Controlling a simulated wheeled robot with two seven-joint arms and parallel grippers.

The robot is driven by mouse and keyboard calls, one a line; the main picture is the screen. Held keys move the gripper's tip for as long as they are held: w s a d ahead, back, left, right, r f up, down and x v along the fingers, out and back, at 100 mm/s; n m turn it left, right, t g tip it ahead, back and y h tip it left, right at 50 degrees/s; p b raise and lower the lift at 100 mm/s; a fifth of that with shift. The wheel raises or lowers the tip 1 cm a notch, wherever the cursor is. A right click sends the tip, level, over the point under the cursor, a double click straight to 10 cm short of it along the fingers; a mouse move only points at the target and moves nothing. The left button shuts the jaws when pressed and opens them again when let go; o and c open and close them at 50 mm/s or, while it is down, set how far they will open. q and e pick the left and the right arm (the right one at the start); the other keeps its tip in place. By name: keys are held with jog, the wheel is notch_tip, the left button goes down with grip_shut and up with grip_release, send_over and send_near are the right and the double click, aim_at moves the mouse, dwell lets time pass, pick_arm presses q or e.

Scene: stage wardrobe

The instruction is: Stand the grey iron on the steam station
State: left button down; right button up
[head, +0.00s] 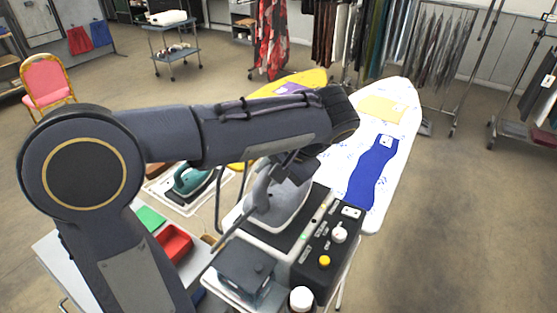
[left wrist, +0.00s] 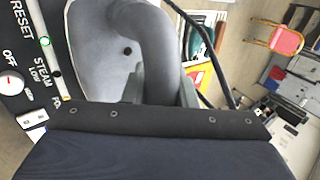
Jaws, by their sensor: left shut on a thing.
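The grey iron (head: 277,203) is at the steam station (head: 327,243), over its dark top plate. Its pale body and grey handle also show close up in the left wrist view (left wrist: 105,55). My left gripper (head: 287,165) is shut on the iron's handle, reaching down from above; its fingers are partly hidden by my own arm. Whether the iron's sole touches the plate cannot be told. The station's control panel, with a white knob (head: 340,234) and a yellow button (head: 324,261), lies to the right of the iron. My right gripper is not in view.
A white ironing board (head: 405,110) with a blue cloth (head: 372,172) stands behind the station. A teal iron (head: 190,180) rests on a stand at left, near a red tray (head: 174,243) and green cloth (head: 151,218).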

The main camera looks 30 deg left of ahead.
aim_at(270, 190)
pick_arm(q)
jog(key=shift+f+p, duration=0.35)
jog(key=shift+f, duration=1.15)
jog(key=c, duration=1.2)
grip_release()
jog(key=shift+s+f, duration=0.1)
jog(key=shift+o, duration=0.2)
jog(key=v, duration=1.2)
jog(key=shift+b, duration=0.45)
